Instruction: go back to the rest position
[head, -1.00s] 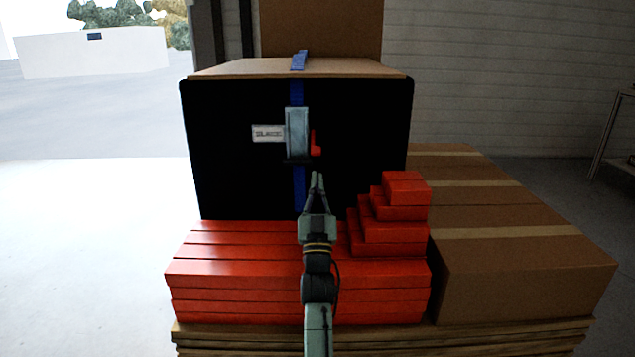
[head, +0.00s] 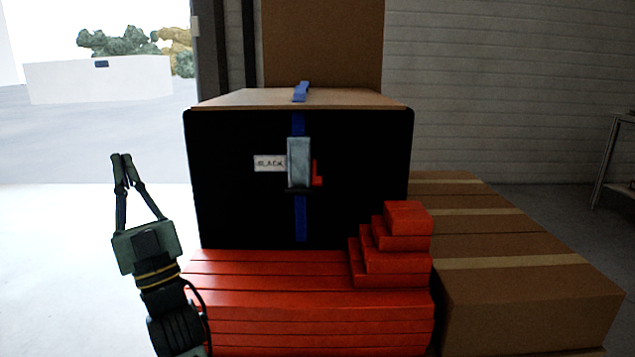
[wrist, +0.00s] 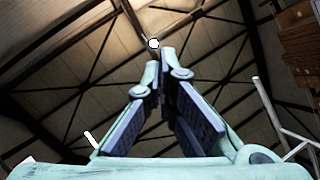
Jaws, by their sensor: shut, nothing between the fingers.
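My gripper (head: 122,157) is raised at the left in the head view, its fingers pointing up and the tips together. It is shut and holds nothing. It stands apart from the boxes, left of the black-fronted box. In the wrist view the fingers (wrist: 160,62) point up toward the roof, with no object between them.
A black-fronted box (head: 230,215) with a blue strap (head: 302,225), a grey buckle (head: 299,160) and a white label (head: 269,163) sits behind red stacked boxes (head: 300,290). Brown cartons (head: 530,290) stand at right. Open floor lies at left. Roof beams (wrist: 60,95) show overhead.

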